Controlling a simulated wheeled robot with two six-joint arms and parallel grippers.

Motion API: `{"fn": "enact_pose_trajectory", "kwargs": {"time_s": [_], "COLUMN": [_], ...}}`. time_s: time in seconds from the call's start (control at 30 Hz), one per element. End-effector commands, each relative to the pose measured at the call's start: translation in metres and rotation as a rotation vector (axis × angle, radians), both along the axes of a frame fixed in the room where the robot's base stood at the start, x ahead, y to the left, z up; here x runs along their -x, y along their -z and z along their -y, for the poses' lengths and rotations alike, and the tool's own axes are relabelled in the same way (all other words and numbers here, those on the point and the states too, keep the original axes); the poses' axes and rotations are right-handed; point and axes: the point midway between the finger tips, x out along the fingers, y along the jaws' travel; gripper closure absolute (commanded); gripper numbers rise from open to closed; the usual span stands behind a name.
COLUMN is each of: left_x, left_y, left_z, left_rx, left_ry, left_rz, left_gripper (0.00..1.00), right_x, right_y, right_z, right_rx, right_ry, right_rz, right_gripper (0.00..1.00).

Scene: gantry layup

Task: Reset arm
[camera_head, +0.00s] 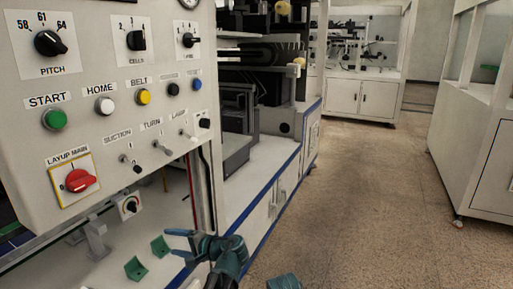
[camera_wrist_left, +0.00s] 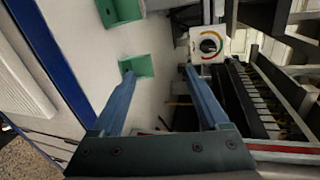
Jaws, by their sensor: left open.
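My left gripper (camera_head: 172,243) is at the bottom of the head view, below and right of the control panel (camera_head: 90,180). Its blue fingers are spread apart with nothing between them. The left wrist view shows the open fingers (camera_wrist_left: 158,72) over a white surface, with a green bracket (camera_wrist_left: 138,66) seen beyond the left fingertip. I cannot tell whether that finger touches it. A teal piece of my own body shows at the bottom edge of the head view. My right gripper is not seen.
The panel carries a red LAYUP MAIN switch (camera_head: 80,181), a green START button (camera_head: 54,119), and several knobs and toggles. Green brackets (camera_head: 136,268) stand on the white worktop under it. White cabinets (camera_head: 362,97) stand farther back. The brown floor (camera_head: 365,200) on the right is clear.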

Motion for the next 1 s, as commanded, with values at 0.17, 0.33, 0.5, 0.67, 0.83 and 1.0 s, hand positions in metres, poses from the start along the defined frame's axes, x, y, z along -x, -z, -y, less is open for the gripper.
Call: {"fn": "enact_pose_trajectory", "kwargs": {"time_s": [0.17, 0.33, 0.5, 0.67, 0.83, 1.0], "left_x": [0.059, 0.110, 0.155, 0.194, 0.195, 0.195], "left_y": [0.077, 0.127, 0.151, 0.160, 0.122, 0.085], "left_z": [0.056, 0.120, 0.173, 0.216, 0.222, 0.221], "left_rx": [0.394, 0.712, 0.935, 1.108, 1.128, 1.129], "left_ry": [-0.040, -0.080, -0.112, -0.137, -0.142, -0.142], "left_rz": [-0.081, -0.191, -0.300, -0.403, -0.414, -0.413], "left_gripper": [0.22, 0.22, 0.22, 0.22, 0.22, 0.22], "right_x": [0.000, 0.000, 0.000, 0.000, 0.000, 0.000], "right_y": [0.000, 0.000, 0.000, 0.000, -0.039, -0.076], "right_z": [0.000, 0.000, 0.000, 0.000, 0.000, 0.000], "right_rx": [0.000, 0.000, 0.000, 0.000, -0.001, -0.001], "right_ry": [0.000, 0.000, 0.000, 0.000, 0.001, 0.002], "right_rz": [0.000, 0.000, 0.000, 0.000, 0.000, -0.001], "right_gripper": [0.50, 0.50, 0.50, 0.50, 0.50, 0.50]}}
